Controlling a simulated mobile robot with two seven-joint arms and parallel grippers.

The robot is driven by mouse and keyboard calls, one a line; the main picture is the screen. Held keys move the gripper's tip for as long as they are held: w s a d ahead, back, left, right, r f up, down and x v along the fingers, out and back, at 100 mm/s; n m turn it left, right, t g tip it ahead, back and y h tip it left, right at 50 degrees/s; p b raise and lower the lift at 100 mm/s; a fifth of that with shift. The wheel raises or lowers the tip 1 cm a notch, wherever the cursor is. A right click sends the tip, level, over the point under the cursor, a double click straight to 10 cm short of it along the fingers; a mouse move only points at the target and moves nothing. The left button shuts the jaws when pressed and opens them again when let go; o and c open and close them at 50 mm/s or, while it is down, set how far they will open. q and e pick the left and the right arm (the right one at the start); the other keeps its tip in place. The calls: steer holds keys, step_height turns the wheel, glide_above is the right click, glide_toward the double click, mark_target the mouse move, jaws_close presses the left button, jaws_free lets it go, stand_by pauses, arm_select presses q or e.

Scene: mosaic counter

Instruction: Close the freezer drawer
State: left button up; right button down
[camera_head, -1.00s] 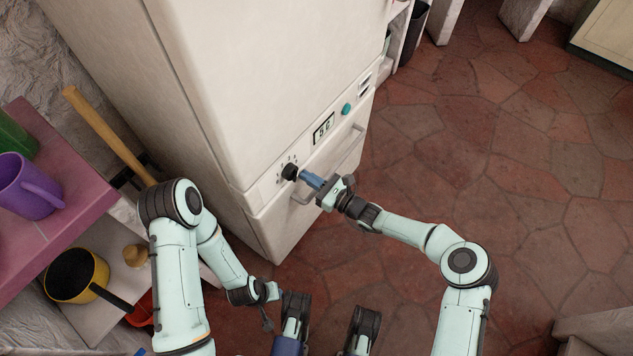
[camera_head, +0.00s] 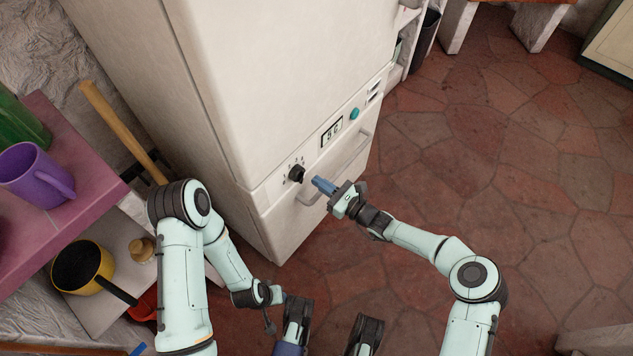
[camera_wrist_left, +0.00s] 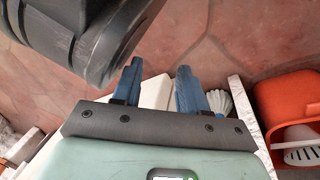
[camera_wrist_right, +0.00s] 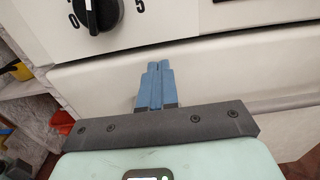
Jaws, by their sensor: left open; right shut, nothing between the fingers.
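The freezer drawer (camera_head: 281,222) is the lowest front of the tall white fridge-freezer (camera_head: 270,80). Its front looks about flush with the control panel above it, with a thin seam between them. The drawer handle (camera_head: 352,158) is a pale bar across its front. My right gripper (camera_head: 316,181) is shut and empty, its blue fingertips pointing at the drawer front near the handle's left end; I cannot tell whether they touch. The drawer front (camera_wrist_right: 225,75) fills much of the right wrist view. My left gripper (camera_wrist_left: 157,66) is open and empty, low over the floor.
The control panel has a black knob (camera_head: 296,174) and a teal button (camera_head: 354,114). At left, a pink shelf (camera_head: 85,200) holds a purple mug (camera_head: 32,172); a yellow pan (camera_head: 80,268) sits lower. The stone floor (camera_head: 470,140) at right is clear.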

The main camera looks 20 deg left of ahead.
arm_select(q)
steer(key=shift+t, duration=0.7)
steer(key=w+r, duration=0.1)
steer(key=d+r+p, duration=0.1)
steer(key=r, duration=0.1)
steer(key=w+r+p, duration=0.1)
steer(key=shift+w+d+r, duration=0.3)
steer(key=shift+w+d, duration=0.05)
arm_select(e)
steer(key=v, duration=1.1)
steer(key=shift+d, duration=0.25)
steer(key=shift+s+f, duration=0.1)
